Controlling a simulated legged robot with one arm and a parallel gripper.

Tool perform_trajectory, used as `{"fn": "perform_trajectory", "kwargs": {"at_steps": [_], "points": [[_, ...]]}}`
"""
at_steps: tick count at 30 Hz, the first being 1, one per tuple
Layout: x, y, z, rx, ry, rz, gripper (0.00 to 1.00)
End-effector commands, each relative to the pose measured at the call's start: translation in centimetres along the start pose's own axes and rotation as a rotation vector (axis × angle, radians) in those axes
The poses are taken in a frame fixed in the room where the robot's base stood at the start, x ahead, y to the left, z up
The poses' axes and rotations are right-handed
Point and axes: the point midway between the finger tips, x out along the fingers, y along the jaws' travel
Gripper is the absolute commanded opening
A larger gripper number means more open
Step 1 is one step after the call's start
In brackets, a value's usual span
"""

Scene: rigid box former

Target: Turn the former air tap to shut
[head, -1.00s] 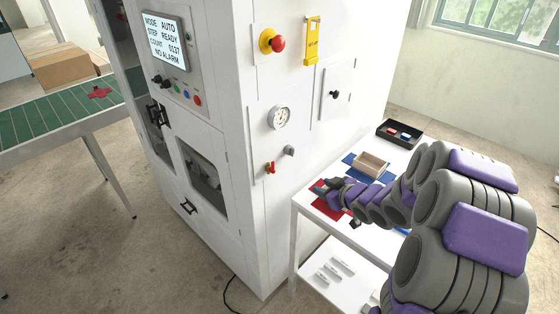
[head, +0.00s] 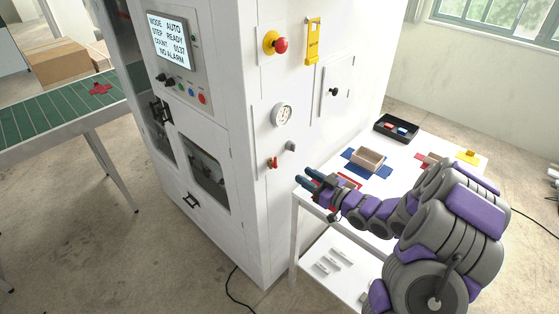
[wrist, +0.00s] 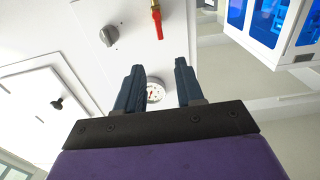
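The air tap (head: 273,162) is a small valve with a red lever on the white front of the machine, below the gauge. In the wrist view the red tap lever (wrist: 157,24) and its brass body are at the top, beyond my fingertips. My gripper (head: 306,177) is to the right of the tap in the head view, apart from it. In the wrist view my gripper (wrist: 160,72) has its two dark blue fingers spread, with nothing between them. The gauge shows in the background past the gap.
A round gauge (head: 282,115) and a grey knob (head: 290,146) sit near the tap. A red emergency button (head: 280,45) and yellow lockout tag (head: 313,42) are higher up. A white table (head: 400,182) with a tan box (head: 369,158) and a black tray (head: 397,128) stands at right.

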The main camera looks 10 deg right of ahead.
Motion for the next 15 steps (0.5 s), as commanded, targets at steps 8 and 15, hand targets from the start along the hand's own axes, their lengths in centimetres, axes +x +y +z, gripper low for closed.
{"fn": "perform_trajectory", "kwargs": {"at_steps": [8,15], "points": [[4.1,0.0,0.1,0.003,0.001,-0.003,0.37],[7.6,0.0,0.1,0.002,-0.001,-0.002,0.37]]}}
